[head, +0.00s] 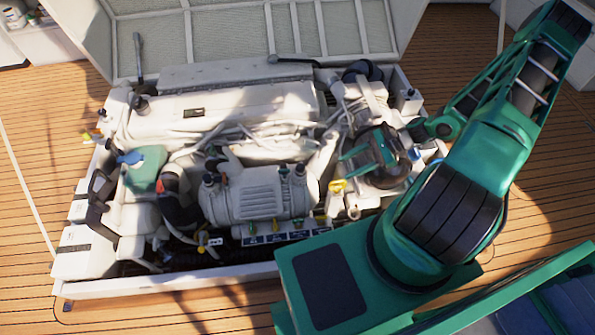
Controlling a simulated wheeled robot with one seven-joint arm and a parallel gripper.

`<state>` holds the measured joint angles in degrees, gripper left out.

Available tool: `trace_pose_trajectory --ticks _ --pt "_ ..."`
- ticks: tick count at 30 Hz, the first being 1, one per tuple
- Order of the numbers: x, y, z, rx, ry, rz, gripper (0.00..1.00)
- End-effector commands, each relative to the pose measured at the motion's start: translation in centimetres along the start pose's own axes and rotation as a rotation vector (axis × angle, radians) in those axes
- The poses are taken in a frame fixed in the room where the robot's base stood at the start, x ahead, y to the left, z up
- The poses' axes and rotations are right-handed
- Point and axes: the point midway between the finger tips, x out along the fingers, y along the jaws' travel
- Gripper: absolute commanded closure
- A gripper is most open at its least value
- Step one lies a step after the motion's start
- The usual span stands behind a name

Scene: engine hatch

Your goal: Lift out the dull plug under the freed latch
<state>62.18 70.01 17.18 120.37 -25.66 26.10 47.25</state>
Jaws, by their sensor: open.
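My gripper (368,157) is over the right part of the open engine bay, with its green fingers spread apart and nothing visible between them. A dark round part lies just beneath and right of it. I cannot single out the dull plug or the freed latch; the gripper and wrist may cover them. A yellow handle-like piece (338,186) sits just below and left of the gripper, apart from it. Several small yellow, green and orange fittings (276,226) line the front of the engine. The gripper's exact height above the parts is unclear.
The engine bay's pale front edge (190,283) runs along the deck. The raised hatch lid (240,35) stands behind. A white ribbed cylinder (258,195), hoses and a green tank with a blue cap (148,170) crowd the bay.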

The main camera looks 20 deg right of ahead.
Motion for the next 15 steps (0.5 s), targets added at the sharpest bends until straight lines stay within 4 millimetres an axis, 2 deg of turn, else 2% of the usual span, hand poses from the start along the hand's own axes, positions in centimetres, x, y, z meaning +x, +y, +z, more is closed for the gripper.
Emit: trace_pose_trajectory --ticks 1,6,15 --pt "1.2 -0.2 -0.3 0.041 -0.041 -0.038 0.54" --pt "4.0 -1.7 -0.8 0.156 -0.144 -0.155 0.54" --pt "5.8 -3.2 -0.9 0.246 -0.225 -0.245 0.54"
